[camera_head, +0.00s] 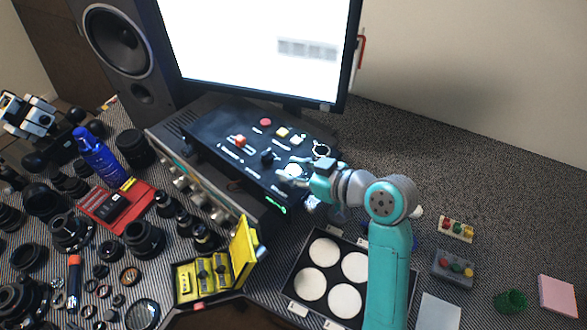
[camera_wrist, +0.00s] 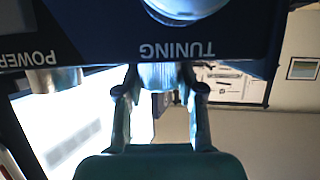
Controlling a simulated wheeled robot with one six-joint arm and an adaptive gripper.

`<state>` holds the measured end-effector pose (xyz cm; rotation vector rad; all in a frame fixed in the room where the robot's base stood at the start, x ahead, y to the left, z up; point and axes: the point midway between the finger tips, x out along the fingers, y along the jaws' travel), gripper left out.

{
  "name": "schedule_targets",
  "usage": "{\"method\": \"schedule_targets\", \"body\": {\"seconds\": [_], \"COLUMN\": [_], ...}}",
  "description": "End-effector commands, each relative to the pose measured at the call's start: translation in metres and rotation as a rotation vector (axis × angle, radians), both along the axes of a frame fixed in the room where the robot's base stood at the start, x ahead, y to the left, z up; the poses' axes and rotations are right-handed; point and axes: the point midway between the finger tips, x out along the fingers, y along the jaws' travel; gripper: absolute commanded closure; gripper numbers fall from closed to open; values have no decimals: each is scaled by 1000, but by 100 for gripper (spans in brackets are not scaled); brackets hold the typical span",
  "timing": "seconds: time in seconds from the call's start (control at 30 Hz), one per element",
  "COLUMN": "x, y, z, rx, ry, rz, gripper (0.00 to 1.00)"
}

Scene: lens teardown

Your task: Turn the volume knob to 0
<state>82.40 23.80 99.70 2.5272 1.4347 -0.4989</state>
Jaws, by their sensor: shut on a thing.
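A black control panel (camera_head: 232,150) lies on top of a radio-like unit, with several small controls on its face. My gripper (camera_head: 290,182) reaches its right end from the right. In the wrist view my gripper (camera_wrist: 163,82) has one finger on each side of a ribbed silver knob (camera_wrist: 163,75) and is shut on it. An upside-down TUNING label stands beside this knob, with a large silver dial (camera_wrist: 185,6) beyond the label. POWER is printed at the left, near another silver knob (camera_wrist: 52,79). No volume label or pointer mark is readable, so the knob's setting cannot be told.
A monitor (camera_head: 265,50) and a speaker (camera_head: 118,40) stand behind the unit. Lenses and a blue bottle (camera_head: 100,158) crowd the left. An open yellow case (camera_head: 243,250) and a tray with white discs (camera_head: 297,309) lie in front.

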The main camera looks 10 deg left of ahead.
Motion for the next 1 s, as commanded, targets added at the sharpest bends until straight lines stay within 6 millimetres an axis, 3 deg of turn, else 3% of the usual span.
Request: {"method": "schedule_targets", "body": {"seconds": [0.6,1.0], "x": [1,0], "y": [0,0], "z": [-1,-1], "rx": [-2,-3], "ry": [3,3], "rz": [552,741], "gripper": [97,97]}}
